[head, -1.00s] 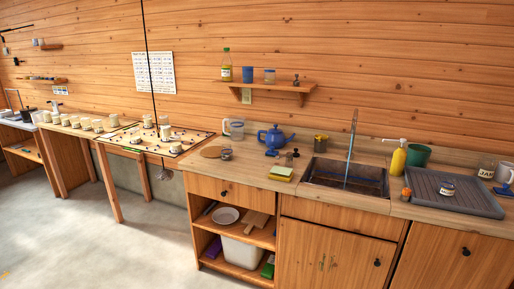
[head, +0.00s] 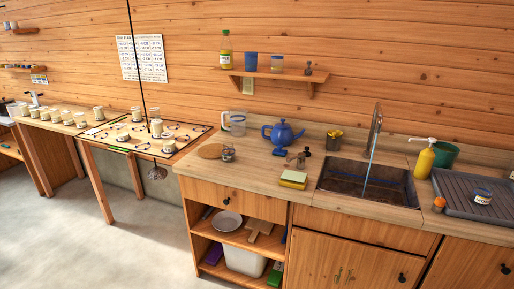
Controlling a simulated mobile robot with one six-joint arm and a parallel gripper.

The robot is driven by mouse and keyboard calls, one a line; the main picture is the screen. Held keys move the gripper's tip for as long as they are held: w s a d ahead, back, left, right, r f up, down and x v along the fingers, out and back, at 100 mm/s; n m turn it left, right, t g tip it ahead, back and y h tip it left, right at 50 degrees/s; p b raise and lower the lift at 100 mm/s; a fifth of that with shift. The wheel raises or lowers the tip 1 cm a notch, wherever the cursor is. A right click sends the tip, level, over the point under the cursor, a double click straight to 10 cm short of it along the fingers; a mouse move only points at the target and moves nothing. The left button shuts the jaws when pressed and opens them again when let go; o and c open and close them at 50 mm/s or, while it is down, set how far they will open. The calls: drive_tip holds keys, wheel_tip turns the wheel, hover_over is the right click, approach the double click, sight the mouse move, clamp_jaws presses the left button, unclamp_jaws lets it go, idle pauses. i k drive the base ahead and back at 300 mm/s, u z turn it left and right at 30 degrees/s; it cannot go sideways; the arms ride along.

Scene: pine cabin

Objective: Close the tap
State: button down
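The tap (head: 376,122) stands at the back of the sink as a tall, slim, grey metal spout. A thin blue stream of water (head: 367,174) runs from it down into the sink. The sink (head: 340,176) is a dark rectangular basin set in the wooden counter. A small brownish metal piece (head: 299,158) stands on the counter just left of the sink; I cannot tell whether it belongs to the tap. My gripper is not in view.
Left of the sink are a blue teapot (head: 283,133), a sponge stack (head: 293,179) and a tin (head: 334,139). Right of it are a yellow soap bottle (head: 425,160), a green pot (head: 445,154) and a grey drainer (head: 461,205). Floor (head: 95,240) before the cabinets is clear at left.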

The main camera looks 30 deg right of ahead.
sight(301, 155)
drive_tip(key=u, duration=0.3)
drive_tip(key=i, duration=0.85)
drive_tip(key=u, duration=0.2)
